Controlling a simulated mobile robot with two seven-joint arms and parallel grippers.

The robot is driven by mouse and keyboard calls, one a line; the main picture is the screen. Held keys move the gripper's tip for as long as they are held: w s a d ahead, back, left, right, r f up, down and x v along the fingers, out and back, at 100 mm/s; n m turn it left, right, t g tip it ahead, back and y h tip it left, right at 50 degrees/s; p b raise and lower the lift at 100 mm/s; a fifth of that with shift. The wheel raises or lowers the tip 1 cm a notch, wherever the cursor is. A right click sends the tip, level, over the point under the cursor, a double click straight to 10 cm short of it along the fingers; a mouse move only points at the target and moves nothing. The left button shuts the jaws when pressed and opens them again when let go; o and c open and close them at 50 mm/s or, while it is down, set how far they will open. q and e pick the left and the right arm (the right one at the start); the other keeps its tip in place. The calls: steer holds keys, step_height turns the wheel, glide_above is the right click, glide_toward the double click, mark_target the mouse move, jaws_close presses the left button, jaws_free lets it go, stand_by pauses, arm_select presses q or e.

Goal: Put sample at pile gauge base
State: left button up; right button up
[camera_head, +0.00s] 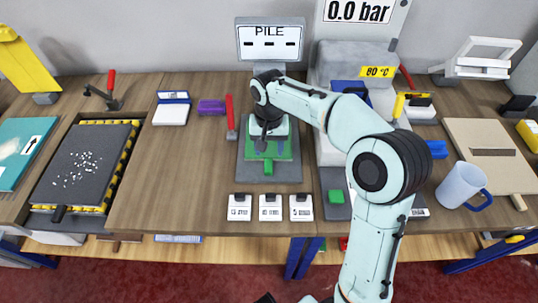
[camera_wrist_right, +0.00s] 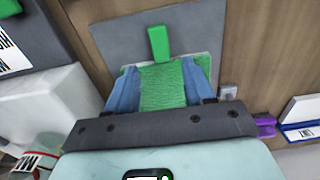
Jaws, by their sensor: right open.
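The pile gauge has a grey base (camera_head: 254,174) below a display reading PILE (camera_head: 270,40) with dashes. The square green sample (camera_head: 284,153) is at this base, partly hidden by my right gripper (camera_head: 270,151). In the right wrist view the sample (camera_wrist_right: 164,92) shows a ribbed green face between the two blue fingers of my right gripper (camera_wrist_right: 161,74). These fingers are open, one on each side of the sample. A green tab (camera_head: 268,167) stands on the base in front of the sample. My left gripper is not in view.
Several white labelled cards (camera_head: 270,207) lie in front of the gauge. A red-handled tool (camera_head: 231,117) and a purple block (camera_head: 211,107) are to its left. A blue-handled mug (camera_head: 461,185) stands at the right. The table left of the gauge is mostly clear.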

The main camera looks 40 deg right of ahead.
step_height(320, 180, up, 6)
steer(key=shift+f+p, duration=0.1)
steer(key=shift+p, duration=0.3)
stand_by(0.4)
